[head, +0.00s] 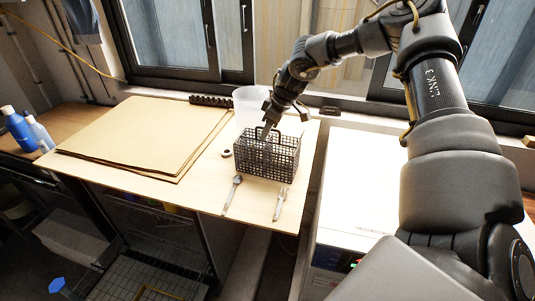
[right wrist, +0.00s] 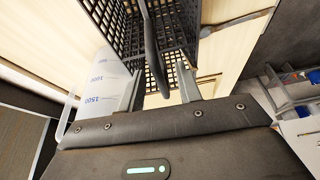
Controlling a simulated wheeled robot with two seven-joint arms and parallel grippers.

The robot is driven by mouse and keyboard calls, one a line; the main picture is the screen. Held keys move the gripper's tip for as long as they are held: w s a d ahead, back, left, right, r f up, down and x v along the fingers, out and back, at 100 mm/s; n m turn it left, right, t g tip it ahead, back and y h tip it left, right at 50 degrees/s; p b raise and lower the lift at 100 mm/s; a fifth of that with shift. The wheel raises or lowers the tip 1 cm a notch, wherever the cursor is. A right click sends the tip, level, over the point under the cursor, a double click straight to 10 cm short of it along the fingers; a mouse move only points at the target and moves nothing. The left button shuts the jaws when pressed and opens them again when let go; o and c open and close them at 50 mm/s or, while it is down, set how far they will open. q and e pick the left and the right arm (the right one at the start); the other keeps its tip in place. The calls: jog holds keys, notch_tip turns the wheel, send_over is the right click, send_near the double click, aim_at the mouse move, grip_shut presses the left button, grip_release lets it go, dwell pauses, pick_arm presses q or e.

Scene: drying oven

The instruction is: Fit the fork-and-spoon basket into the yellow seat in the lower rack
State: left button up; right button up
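The dark mesh fork-and-spoon basket (head: 267,158) stands upright on the wooden worktop, its handle upward. My right gripper (head: 268,127) is above it at the handle. In the right wrist view the fingers (right wrist: 164,90) are apart, with the dark handle (right wrist: 152,45) running between them; whether they touch it I cannot tell. The basket's mesh (right wrist: 185,30) lies just beyond. The lower rack (head: 115,280) shows at the bottom left of the head view, below the worktop. A yellow outline (head: 155,292), apparently the seat, is on it, partly cut off. My left gripper is not in view.
A spoon (head: 233,193) and a fork (head: 281,203) lie in front of the basket. A clear beaker (head: 247,98) stands behind it. Brown boards (head: 140,130) cover the worktop's left. A white appliance (head: 365,185) stands at right, blue-and-white bottles (head: 18,128) far left.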

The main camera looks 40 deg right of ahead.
jog(key=shift+s+a, duration=0.1)
jog(key=shift+s, duration=0.05)
jog(key=shift+c, duration=0.3)
grip_shut()
jog(key=shift+r, duration=0.1)
